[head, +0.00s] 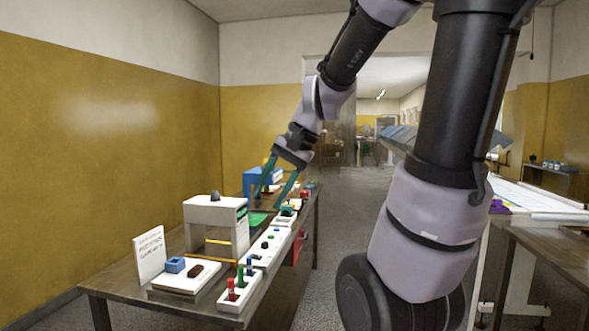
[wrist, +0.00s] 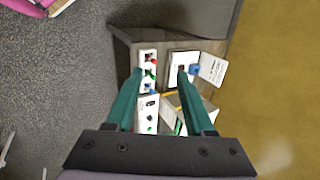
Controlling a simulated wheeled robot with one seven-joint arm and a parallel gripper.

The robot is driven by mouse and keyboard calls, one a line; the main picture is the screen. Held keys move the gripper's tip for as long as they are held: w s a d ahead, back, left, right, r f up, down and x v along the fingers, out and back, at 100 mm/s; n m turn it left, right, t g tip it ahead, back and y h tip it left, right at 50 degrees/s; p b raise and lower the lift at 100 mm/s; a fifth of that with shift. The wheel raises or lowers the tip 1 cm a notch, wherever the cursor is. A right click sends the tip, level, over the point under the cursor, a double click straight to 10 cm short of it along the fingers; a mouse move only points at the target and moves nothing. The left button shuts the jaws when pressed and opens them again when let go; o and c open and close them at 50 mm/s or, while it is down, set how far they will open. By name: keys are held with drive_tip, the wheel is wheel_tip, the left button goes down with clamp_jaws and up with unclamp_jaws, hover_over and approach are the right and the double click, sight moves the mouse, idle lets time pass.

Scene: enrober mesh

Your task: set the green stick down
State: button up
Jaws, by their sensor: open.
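The green stick (head: 240,277) stands upright in a white holder block (head: 235,295) at the near right corner of the table, between a red stick (head: 231,288) and a blue stick (head: 249,267). The holder block (wrist: 147,52) also shows in the wrist view, with small coloured sticks that partly overlap there. My gripper (head: 267,202) has two long teal fingers spread apart with nothing between them. It hangs above the middle of the table, beyond the holder and apart from the green stick. In the wrist view the fingers (wrist: 160,74) point toward the table's near end.
A white arch-shaped machine (head: 215,212) stands on the table (head: 130,289). A white board (head: 187,280) holds a blue and a brown block, beside an upright sign (head: 149,254). A white strip (head: 262,250) with small dark and green pieces runs along the right edge.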

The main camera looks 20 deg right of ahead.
drive_tip(key=s+d+r+n+t+h, duration=0.2)
drive_tip(key=s+d+r+n+t, duration=0.1)
drive_tip(key=s+r, duration=0.2)
drive_tip(key=shift+s+r+t+h, duration=0.3)
drive_tip(key=shift+s+r+h, duration=0.1)
drive_tip(key=shift+s, duration=0.3)
